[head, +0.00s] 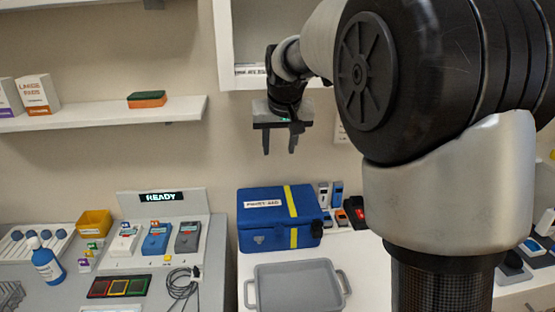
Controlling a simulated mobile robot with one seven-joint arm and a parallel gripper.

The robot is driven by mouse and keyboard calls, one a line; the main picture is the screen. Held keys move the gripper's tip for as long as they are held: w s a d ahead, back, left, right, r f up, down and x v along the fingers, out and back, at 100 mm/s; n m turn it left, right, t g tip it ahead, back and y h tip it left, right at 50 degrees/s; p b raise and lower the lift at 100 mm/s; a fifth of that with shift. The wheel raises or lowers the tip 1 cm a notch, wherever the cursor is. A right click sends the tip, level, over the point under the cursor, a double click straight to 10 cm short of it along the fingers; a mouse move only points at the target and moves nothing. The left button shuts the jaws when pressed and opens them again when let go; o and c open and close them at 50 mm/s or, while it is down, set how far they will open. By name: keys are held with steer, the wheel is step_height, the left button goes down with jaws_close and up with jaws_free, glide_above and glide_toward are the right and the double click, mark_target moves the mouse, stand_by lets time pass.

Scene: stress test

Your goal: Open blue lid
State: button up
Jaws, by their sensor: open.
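A blue box with a blue lid (277,203) stands on the white counter near the middle of the head view. The lid is down on the box, with a white label and a yellow stripe across it. The box's front (276,240) shows a latch-like mark and the stripe running down. My gripper (280,150) hangs above and behind the lid's top edge in the picture, fingers pointing down. It is open and empty, apart from the lid.
A grey tray (297,288) with handles lies in front of the box. Small devices (337,195) stand close to its right. A sloped stand with a READY display (160,198) is at left, with a yellow bin (94,222) and a coiled cable (180,286). A wall shelf (110,112) is at upper left.

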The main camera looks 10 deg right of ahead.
steer(key=v, duration=0.7)
